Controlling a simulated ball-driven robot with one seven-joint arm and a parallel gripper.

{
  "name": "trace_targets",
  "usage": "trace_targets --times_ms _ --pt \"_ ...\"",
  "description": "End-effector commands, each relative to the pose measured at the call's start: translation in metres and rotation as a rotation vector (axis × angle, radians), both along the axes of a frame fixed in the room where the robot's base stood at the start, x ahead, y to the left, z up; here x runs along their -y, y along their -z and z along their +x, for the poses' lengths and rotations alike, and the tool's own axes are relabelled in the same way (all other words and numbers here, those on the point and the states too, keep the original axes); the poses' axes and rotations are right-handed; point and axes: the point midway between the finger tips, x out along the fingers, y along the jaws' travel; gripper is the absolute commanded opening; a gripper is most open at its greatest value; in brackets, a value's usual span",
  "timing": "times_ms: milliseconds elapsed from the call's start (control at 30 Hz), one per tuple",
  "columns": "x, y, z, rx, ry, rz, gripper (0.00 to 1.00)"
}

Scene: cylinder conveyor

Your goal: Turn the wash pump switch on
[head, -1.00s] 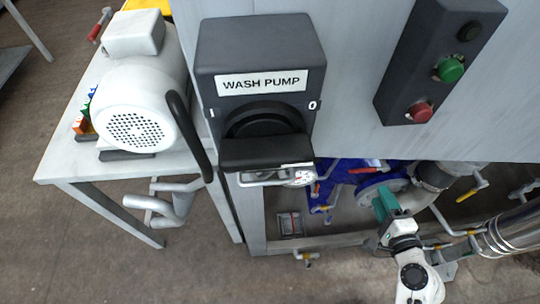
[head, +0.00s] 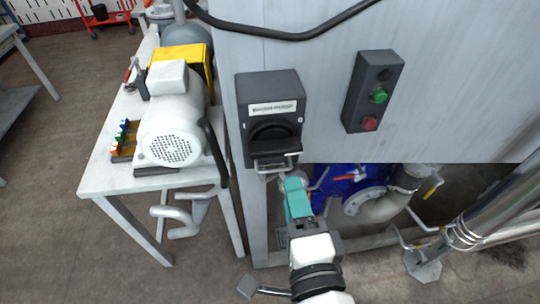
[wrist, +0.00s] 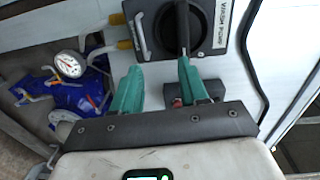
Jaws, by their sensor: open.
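The wash pump switch (head: 268,90) is a dark grey box with a white label on the grey cabinet wall. Its black round knob (head: 270,128) has a handle bar lying crosswise, with a metal loop below it. My gripper (head: 296,186) has teal fingers, is open, and sits just below and slightly right of the knob. In the wrist view my gripper (wrist: 157,76) shows its fingers apart and empty, pointing at the switch. There the knob's dark handle (wrist: 182,28) lines up with the right fingertip; I cannot tell whether they touch.
A box with green and red buttons (head: 372,95) is right of the switch. A white motor (head: 175,130) stands on a table (head: 105,180) at left. Blue pump parts (head: 340,185) and pipes are below the cabinet. A black cable (head: 290,35) hangs above.

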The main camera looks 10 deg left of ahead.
Motion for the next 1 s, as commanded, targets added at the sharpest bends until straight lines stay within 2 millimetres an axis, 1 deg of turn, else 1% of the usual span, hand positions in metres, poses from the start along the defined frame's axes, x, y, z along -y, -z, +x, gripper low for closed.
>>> trace_targets --times_ms 33,100,167,267,367,700,800,1000 --pt "-0.005 -0.014 -0.007 0.02 -0.001 0.017 0.44" --pt "-0.007 -0.025 -0.013 0.041 0.004 0.036 0.44" --pt "-0.008 -0.03 -0.015 0.05 0.006 0.047 0.44" --pt "-0.01 -0.033 -0.011 0.056 0.01 0.049 0.44" --pt "-0.013 -0.034 0.0 0.055 0.011 0.049 0.44" --pt "-0.03 -0.034 0.059 0.053 0.011 0.05 0.44" --pt "-0.034 -0.033 0.072 0.054 0.011 0.049 0.44" --pt "-0.037 -0.031 0.086 0.053 0.01 0.048 0.44"
